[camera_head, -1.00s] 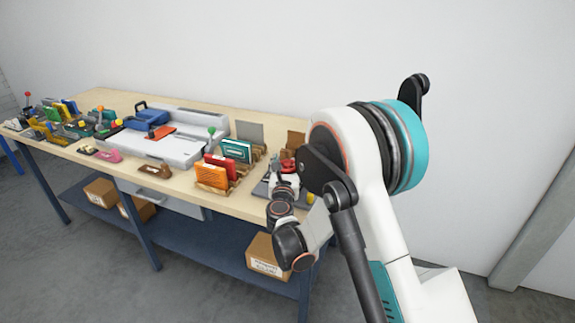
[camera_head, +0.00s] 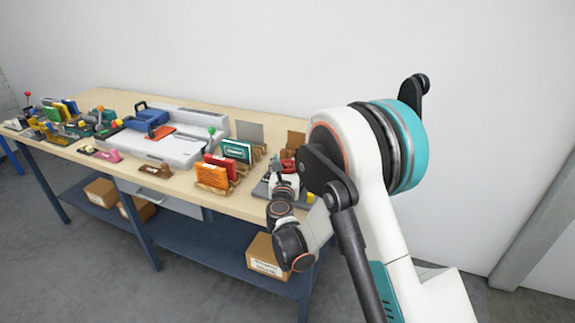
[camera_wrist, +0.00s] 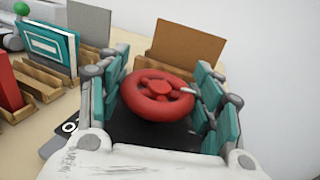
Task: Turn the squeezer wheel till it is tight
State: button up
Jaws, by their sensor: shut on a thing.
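The squeezer wheel (camera_wrist: 158,95) is a red ring with spokes and a hub. It sits between the two teal-padded fingers of my gripper (camera_wrist: 160,92) in the wrist view. My gripper is shut on the wheel, with a finger at its left and right sides. In the head view my gripper (camera_head: 285,180) is at the right end of the workbench, and my arm hides much of the squeezer. A brown board (camera_wrist: 187,55) stands upright behind the wheel.
To the left, wooden racks hold a teal book (camera_head: 236,151), a red book (camera_head: 221,166) and an orange book (camera_head: 211,177). A white machine with a blue part (camera_head: 146,119) stands farther left. Several small tools crowd the bench's left end. A wall is behind.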

aim_at(286, 171)
jog(key=o, duration=1.1)
jog(key=shift+s+a, duration=0.1)
jog(key=shift+s, duration=3.65)
